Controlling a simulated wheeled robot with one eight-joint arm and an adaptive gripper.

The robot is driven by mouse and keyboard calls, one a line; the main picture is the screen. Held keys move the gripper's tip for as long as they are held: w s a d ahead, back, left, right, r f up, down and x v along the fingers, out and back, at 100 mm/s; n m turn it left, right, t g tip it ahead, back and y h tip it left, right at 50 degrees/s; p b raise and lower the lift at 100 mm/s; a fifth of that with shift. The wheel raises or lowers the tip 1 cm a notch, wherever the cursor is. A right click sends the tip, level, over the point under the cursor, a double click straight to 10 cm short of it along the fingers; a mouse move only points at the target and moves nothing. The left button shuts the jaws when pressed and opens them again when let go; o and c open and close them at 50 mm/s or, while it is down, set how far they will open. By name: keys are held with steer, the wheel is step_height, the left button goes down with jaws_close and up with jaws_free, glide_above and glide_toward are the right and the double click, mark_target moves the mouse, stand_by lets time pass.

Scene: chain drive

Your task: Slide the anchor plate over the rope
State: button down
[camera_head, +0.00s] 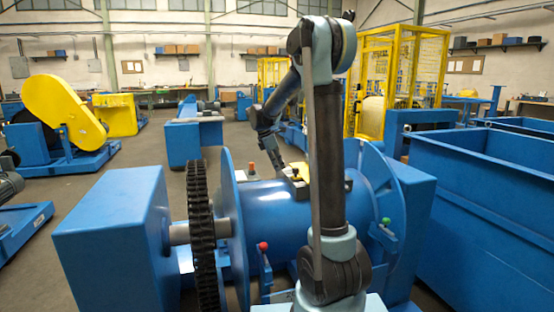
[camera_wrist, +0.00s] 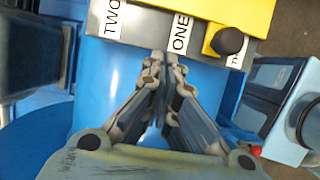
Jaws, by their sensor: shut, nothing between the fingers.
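A yellow piece with a black knob, which looks like the anchor plate (camera_wrist: 200,12), sits on a grey bed at the top of the wrist view. In the head view this yellow piece (camera_head: 299,172) is on top of the blue drum (camera_head: 278,207), partly hidden by my arm. The grey bed (camera_wrist: 149,26) carries labels reading TWO and ONE, and a third partly covered. My gripper (camera_wrist: 166,60) is shut and empty, its fingertips at the near edge of the bed by the ONE label, apart from the knob (camera_wrist: 229,41). I cannot make out the rope.
A large chain wheel (camera_head: 201,235) and a blue housing (camera_head: 112,232) stand left of the drum. A red-knobbed lever (camera_head: 264,262) and a green-knobbed lever (camera_head: 386,232) stand in front. A blue bin (camera_head: 480,200) fills the right.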

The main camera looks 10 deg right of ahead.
mark_target(301, 170)
steer(key=d, duration=0.1)
steer(key=d+f, duration=0.1)
steer(key=d, duration=0.1)
steer(key=shift+w+f, duration=0.2)
steer(key=shift+w, duration=0.05)
steer(key=shift+w+d, duration=0.15)
steer(key=shift+d, duration=0.65)
steer(key=shift+w+d, duration=0.2)
steer(key=shift+d, duration=0.8)
steer(key=shift+w+d, duration=0.25)
steer(key=shift+d, duration=0.75)
steer(key=shift+w+d, duration=0.2)
steer(key=shift+d, duration=0.8)
steer(key=shift+a, duration=0.15)
steer(key=shift+s+a, duration=0.1)
steer(key=shift+a, duration=0.15)
steer(key=a, duration=0.2)
steer(key=a+r, duration=0.1)
steer(key=shift+s+a, duration=0.3)
steer(key=shift+a, duration=0.05)
steer(key=v, duration=0.8)
steer(key=shift+r, duration=0.4)
